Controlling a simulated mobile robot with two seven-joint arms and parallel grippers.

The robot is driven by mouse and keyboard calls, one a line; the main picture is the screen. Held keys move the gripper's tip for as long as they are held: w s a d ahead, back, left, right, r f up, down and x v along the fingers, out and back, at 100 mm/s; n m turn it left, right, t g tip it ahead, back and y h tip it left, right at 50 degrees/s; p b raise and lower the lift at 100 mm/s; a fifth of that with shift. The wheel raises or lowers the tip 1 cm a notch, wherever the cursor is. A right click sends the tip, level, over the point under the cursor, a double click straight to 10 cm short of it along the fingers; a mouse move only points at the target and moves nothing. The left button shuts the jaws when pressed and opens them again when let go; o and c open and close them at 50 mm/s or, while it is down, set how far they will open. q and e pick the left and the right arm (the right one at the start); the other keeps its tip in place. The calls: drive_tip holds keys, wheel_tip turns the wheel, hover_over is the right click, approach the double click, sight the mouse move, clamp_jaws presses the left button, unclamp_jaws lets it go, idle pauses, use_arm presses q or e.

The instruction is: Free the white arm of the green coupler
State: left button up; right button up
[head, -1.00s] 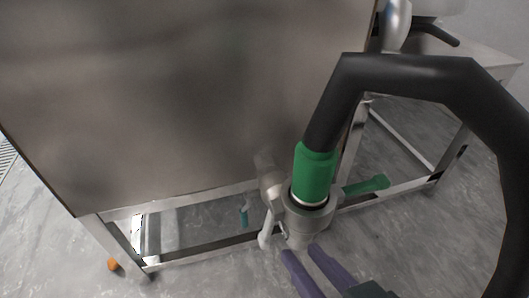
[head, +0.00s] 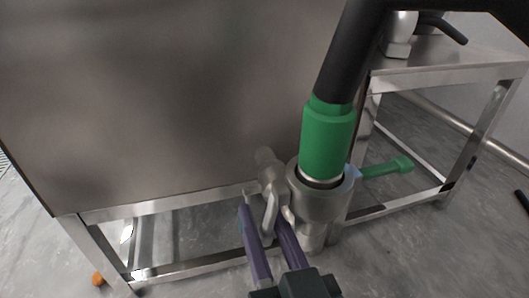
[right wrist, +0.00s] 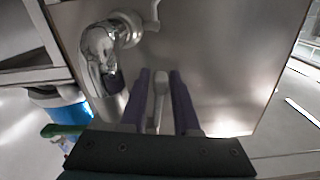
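The green coupler (head: 328,140) sits on the end of a thick black hose, seated in a grey metal collar (head: 318,200). The white arm (head: 270,210), a light grey-white lever, hangs down at the collar's left side. My right gripper (head: 262,215) has two purple fingers, one on each side of this arm. In the right wrist view the white arm (right wrist: 158,95) stands between the spaced fingertips (right wrist: 161,78), and the fingers do not look closed on it. A second arm, green (head: 388,168), sticks out at the collar's right. My left gripper is not in view.
A large steel panel (head: 150,100) stands behind and left of the collar, on a metal frame (head: 185,262). A steel bench (head: 450,66) is at right. The black hose (head: 347,50) rises above the coupler. Grey floor lies open at lower right.

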drive_tip(key=shift+x, duration=1.05)
drive_tip(key=shift+c, duration=0.2)
clamp_jaws()
drive_tip(key=shift+b, duration=0.3)
